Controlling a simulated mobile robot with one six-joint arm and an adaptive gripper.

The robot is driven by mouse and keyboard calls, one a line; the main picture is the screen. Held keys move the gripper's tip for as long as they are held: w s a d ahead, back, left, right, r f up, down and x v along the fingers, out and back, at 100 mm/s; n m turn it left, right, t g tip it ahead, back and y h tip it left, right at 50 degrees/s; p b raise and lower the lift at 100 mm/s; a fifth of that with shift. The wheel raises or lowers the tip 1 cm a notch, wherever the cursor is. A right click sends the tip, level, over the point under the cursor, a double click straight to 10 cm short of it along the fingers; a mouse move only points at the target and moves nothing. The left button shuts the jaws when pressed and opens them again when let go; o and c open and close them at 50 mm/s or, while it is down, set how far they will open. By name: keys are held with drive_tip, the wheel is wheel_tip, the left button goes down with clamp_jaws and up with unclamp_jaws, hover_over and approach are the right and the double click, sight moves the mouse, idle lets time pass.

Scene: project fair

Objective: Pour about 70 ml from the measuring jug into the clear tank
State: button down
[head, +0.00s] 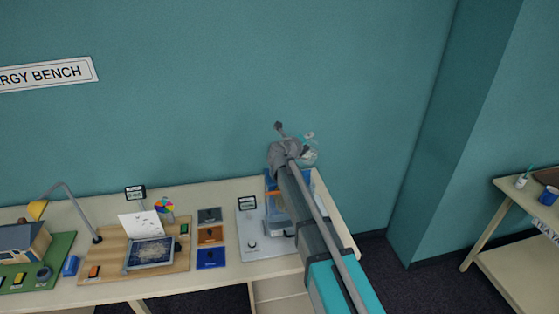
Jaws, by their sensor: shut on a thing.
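My arm reaches up and away over the right end of the bench, and my gripper (292,150) is at its far end, high above the bench top. A small clear vessel with a pale teal part, which looks like the measuring jug (310,156), shows just right of my gripper and is held there. The jug's tilt and its liquid level are too small to tell. A blue-tinted clear box, which seems to be the clear tank (270,184), stands below, largely hidden behind my arm. No stream of liquid is visible.
A pale unit with a small display (247,203) stands left of my arm on the bench (205,285). Coloured tiles (210,235), a wooden board (115,250) with a solar panel, and a lamp (75,205) lie further left. A wall is behind; another table (510,245) stands far right.

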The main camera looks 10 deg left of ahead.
sight(318, 144)
drive_tip(key=shift+w+a+r+n, duration=0.1)
drive_tip(key=shift+a+r+n, duration=0.4)
drive_tip(key=shift+a+n, duration=0.1)
idle(0.7)
drive_tip(key=d+f+m, duration=0.2)
drive_tip(key=shift+s+d+f+m+g+y, duration=0.2)
drive_tip(key=shift+d+m+g+y, duration=0.1)
drive_tip(key=shift+d, duration=0.05)
drive_tip(key=shift+a, duration=0.15)
drive_tip(key=shift+s+d+f+m+y+b, duration=0.1)
drive_tip(key=shift+d+f+m+y+b, duration=0.3)
drive_tip(key=shift+d+f+m+b, duration=0.25)
drive_tip(key=shift+d+m+y+p, duration=0.3)
drive_tip(key=shift+d+m+p, duration=0.25)
drive_tip(key=shift+m, duration=0.1)
drive_tip(key=shift+f, duration=0.1)
drive_tip(key=shift+f, duration=0.1)
idle(1.3)
